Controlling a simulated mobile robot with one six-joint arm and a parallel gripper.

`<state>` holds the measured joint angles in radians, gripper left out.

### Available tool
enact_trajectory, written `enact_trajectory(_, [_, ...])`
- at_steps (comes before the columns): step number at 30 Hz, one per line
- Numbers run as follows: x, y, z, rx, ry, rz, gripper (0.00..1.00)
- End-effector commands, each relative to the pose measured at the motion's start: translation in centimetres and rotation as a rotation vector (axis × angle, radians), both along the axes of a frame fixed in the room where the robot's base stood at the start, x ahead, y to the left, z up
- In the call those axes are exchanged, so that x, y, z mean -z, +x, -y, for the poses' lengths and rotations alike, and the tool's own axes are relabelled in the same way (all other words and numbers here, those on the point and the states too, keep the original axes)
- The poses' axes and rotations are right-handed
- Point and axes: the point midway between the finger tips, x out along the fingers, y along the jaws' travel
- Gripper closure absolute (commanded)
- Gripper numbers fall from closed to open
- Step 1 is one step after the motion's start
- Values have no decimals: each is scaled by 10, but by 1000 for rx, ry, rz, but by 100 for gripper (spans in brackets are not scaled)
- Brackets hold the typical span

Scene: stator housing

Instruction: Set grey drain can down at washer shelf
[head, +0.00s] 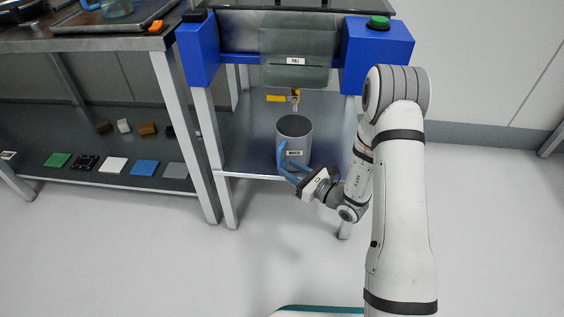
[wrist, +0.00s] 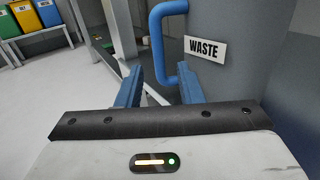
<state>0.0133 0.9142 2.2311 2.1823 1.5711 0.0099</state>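The grey drain can (head: 295,134), labelled WASTE, is upright at the front of the washer shelf (head: 244,140), under the blue machine. Its base looks to be at shelf level, but contact is partly hidden by my gripper. Its blue handle (wrist: 158,48) faces my gripper and shows in the wrist view, with the can wall (wrist: 230,65) behind it. My gripper (head: 288,168) is at the handle, low on the can's front. In the wrist view my two blue fingers (wrist: 160,88) are spread apart, with the handle between them and visible gaps.
A yellow valve (head: 284,98) hangs above and behind the can. A bench on the left has a lower shelf (head: 120,178) with coloured tiles and small blocks. The floor in front is clear.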

Motion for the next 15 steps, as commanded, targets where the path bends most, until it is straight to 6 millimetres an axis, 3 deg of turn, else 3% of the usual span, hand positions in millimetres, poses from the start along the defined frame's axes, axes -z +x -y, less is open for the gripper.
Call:
enact_trajectory(6, [-3,-27,39,4,3,-3,66])
enact_trajectory(15, [-1,-44,60,0,1,1,66])
